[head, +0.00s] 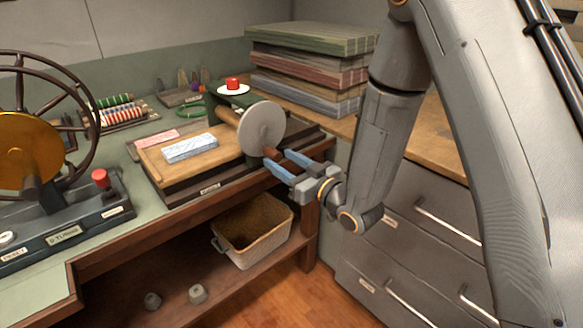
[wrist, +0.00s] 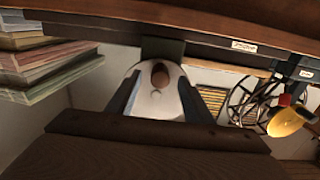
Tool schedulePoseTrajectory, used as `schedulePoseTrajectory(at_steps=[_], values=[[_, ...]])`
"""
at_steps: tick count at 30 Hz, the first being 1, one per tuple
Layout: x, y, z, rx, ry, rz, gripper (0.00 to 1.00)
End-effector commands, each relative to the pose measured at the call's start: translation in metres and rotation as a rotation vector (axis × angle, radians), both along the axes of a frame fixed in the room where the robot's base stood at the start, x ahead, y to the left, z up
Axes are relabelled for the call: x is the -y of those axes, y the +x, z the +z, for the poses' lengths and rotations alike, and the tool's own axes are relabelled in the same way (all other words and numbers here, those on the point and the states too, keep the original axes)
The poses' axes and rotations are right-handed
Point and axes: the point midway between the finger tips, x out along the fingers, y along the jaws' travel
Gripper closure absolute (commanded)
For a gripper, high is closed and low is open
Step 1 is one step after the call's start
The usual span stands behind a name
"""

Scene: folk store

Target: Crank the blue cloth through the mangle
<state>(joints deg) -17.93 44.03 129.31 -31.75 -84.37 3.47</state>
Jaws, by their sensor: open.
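The blue-and-white cloth (head: 190,147) lies flat on the mangle's wooden board (head: 158,164), left of the rollers. The mangle's pale round crank wheel (head: 262,122) faces my arm and carries a brown handle (head: 271,153) low on its face. My gripper (head: 279,159) is open, its blue fingers reaching to the handle. In the wrist view, the handle (wrist: 160,74) shows between the two fingers with gaps on both sides, in front of the wheel (wrist: 158,103). I cannot tell how far the fingers overlap the handle in depth. The wheel hides most of the rollers.
A red button (head: 232,83) tops the mangle. Folded cloth stacks (head: 310,50) stand behind it. A spoked wheel machine (head: 50,130) is at left. A basket (head: 255,232) sits on the shelf below. Grey drawers (head: 410,235) stand close at right.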

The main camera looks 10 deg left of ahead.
Motion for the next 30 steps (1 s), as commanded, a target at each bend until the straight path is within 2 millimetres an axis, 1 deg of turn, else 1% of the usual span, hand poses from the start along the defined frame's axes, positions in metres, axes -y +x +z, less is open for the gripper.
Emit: schedulePoseTrajectory(at_steps=[3, 10, 23, 29, 30], values=[[-0.011, 0.008, 0.0, 0.001, 0.001, 0.002, 0.53], [-0.03, 0.024, -0.001, 0.0, 0.0, 0.002, 0.53], [-0.031, 0.026, 0.0, -0.001, -0.001, 0.0, 0.53], [-0.031, 0.026, 0.0, -0.001, -0.001, 0.0, 0.85], [-0.031, 0.026, 0.0, -0.001, -0.001, 0.0, 0.88]])
